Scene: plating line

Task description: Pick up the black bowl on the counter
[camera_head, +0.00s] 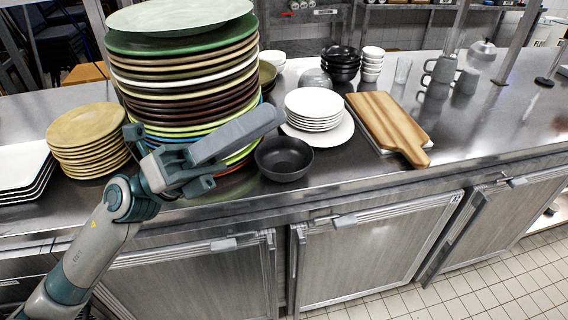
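A single black bowl (284,158) sits upright and empty on the steel counter (330,172), near its front edge. My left gripper (222,150) is in front of the tall plate stack, just left of the bowl and above the counter. It looks apart from the bowl and holds nothing that I can see. The view does not show clearly how far its fingers are spread. My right gripper is out of view. A stack of black bowls (341,62) stands farther back on the counter.
A tall stack of mixed plates (185,42) stands behind my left gripper. White plates (314,105) sit right behind the black bowl. A wooden board (388,125) lies to the right. Tan plates (86,128) stand at left. The right front counter is clear.

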